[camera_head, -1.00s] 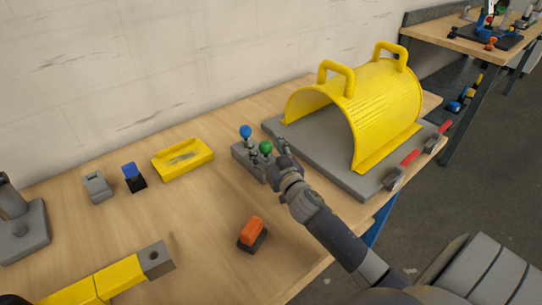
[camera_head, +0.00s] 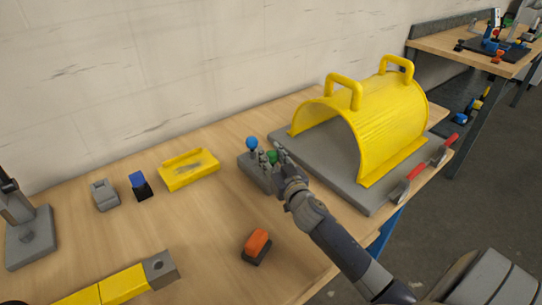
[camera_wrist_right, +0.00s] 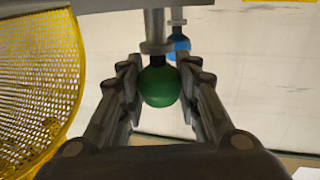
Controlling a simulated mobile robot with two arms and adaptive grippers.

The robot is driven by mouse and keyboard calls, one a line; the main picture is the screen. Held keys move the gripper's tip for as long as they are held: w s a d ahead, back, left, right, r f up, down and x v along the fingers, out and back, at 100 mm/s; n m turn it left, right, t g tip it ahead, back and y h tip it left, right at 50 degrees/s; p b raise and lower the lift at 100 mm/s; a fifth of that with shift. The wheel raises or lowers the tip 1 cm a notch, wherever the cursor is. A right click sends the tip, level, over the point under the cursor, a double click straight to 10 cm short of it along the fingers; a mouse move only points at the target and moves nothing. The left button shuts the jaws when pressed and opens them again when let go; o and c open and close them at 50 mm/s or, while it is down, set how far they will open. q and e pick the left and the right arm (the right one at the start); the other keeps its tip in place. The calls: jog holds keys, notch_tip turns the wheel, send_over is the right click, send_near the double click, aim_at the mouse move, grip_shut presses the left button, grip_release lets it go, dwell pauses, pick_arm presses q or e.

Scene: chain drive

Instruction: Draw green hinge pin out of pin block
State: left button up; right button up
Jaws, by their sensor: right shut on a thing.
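The grey pin block (camera_head: 247,169) stands on the bench left of the yellow guard. A pin with a green ball head (camera_head: 272,156) and one with a blue ball head (camera_head: 252,143) show above it. My right gripper (camera_head: 274,162) is shut on the green hinge pin, with a finger on either side of it. In the right wrist view the green ball (camera_wrist_right: 160,87) is between the fingers (camera_wrist_right: 158,68), and its grey collar and shaft run up to the top edge. The blue ball (camera_wrist_right: 180,45) is behind it. The shaft's lower end is hidden. My left gripper is out of view.
A yellow mesh guard (camera_head: 395,120) on a grey plate (camera_head: 352,193) is close on the right, with red-handled clamps (camera_head: 413,170). A yellow tray (camera_head: 190,180), a blue-topped piece (camera_head: 138,181) and an orange-topped block (camera_head: 257,242) are on the bench. Bench between them is clear.

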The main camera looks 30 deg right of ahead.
jog(key=shift+r+p, duration=4.35)
jog(key=shift+r, duration=0.45)
